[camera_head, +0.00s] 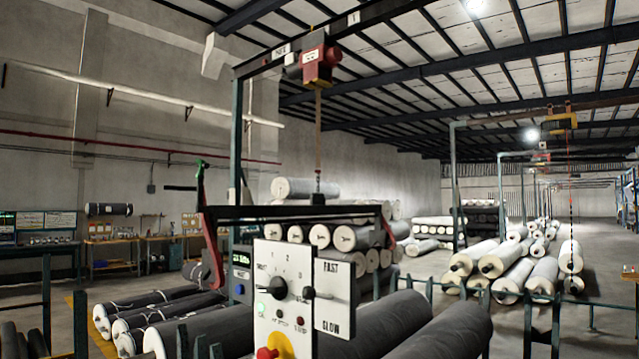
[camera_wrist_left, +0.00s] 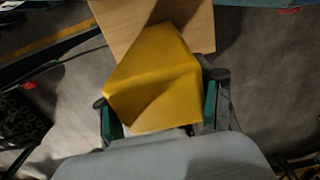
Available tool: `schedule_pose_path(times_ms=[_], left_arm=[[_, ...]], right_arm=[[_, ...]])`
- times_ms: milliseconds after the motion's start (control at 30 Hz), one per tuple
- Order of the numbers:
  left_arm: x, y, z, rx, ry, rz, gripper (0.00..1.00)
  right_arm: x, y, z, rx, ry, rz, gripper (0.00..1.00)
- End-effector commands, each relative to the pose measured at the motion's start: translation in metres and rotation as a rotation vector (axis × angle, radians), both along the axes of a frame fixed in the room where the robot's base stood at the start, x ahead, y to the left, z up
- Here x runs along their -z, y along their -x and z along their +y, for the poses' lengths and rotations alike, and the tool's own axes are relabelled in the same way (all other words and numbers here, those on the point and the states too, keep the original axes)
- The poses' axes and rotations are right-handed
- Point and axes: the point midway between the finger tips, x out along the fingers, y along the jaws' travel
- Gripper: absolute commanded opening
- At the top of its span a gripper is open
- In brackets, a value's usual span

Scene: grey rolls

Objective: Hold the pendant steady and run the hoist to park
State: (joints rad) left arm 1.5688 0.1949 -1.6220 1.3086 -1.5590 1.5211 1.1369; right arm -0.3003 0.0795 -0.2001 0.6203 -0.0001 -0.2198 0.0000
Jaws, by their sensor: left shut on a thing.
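The pendant (camera_head: 290,318) faces me in the lower middle of the head view, with a white panel, a black knob by the numbers 1, 2 and 3, FAST and SLOW labels, and a red button on yellow. In the left wrist view a yellow body (camera_wrist_left: 160,75), apparently the pendant's, sits between the teal-padded fingers. My left gripper (camera_wrist_left: 160,112) is shut on it. The red hoist (camera_head: 320,62) hangs on the overhead beam beside a small lettered sign (camera_head: 283,51). Its chain runs down to a dark spreader bar (camera_head: 290,212) with red end hooks. My right gripper is not in view.
Grey rolls (camera_head: 215,325) lie on low racks at the lower left, with dark rolls (camera_head: 445,330) at the lower right. Pale rolls (camera_head: 305,188) are stacked behind the spreader bar. A teal post (camera_head: 236,150) carries the beam. Open floor shows at mid right.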

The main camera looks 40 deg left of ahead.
Motion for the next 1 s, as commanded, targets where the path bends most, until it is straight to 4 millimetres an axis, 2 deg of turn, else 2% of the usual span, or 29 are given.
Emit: schedule_pose_path(times_ms=[300,533,1000], left_arm=[[-0.0009,-0.0006,-0.0001,0.0,0.001,-0.002,0.01],[-0.0009,-0.0006,-0.0001,0.0,0.001,-0.002,0.01],[-0.001,-0.0006,-0.0001,0.0,0.001,-0.002,0.01]], right_arm=[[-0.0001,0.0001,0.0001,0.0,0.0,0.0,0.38],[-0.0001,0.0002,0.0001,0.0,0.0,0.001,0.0],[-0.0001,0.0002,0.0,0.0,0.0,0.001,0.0]])
